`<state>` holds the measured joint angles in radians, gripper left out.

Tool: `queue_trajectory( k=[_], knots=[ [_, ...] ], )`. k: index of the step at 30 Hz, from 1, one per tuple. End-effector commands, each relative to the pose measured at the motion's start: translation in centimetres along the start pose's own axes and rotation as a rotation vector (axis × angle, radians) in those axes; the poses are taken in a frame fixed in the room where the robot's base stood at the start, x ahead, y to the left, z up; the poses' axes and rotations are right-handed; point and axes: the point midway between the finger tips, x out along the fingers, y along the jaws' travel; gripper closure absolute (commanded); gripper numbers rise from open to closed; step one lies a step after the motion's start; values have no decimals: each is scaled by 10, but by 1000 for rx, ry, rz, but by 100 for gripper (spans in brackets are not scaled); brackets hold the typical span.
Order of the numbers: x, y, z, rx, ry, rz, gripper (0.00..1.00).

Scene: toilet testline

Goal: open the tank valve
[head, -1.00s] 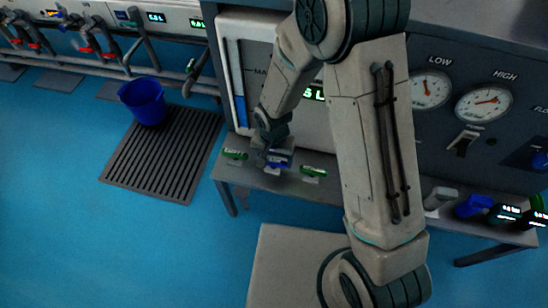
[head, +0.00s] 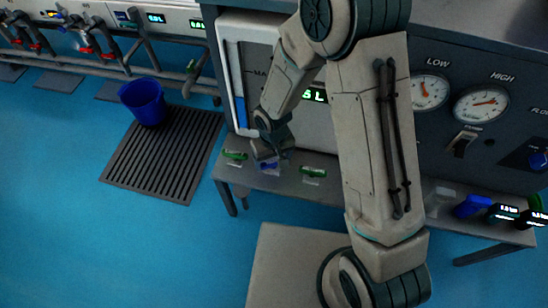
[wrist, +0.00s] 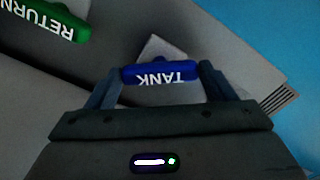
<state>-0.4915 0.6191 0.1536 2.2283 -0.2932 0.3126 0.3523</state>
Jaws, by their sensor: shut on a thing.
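The tank valve's blue handle (wrist: 160,73), marked TANK, lies between the two fingers of my gripper (wrist: 160,84) in the wrist view. The fingers are shut on the handle, one at each end. In the head view the blue handle (head: 268,167) shows at the left part of the grey bench, just below my gripper (head: 266,157). The fingertips are small and dim there. The handle's mount is partly hidden.
A green handle marked RETURN (wrist: 45,18) is close by in the wrist view. In the head view, green handles stand left (head: 235,155) and right (head: 313,172) of the blue one. A blue bucket (head: 143,102) stands on a floor grate (head: 165,155).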

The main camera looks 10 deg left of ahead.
Motion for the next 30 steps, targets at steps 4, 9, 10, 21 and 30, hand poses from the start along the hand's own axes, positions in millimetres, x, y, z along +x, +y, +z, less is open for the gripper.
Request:
queue_trajectory(
  k=[4,9,10,21,30],
  knots=[
    [0,0,0,-54,0,0,46],
    [0,0,0,-87,0,0,46],
    [0,0,0,-90,0,0,46],
    [0,0,0,-94,1,0,46],
    [0,0,0,-93,1,0,2]
  ],
)
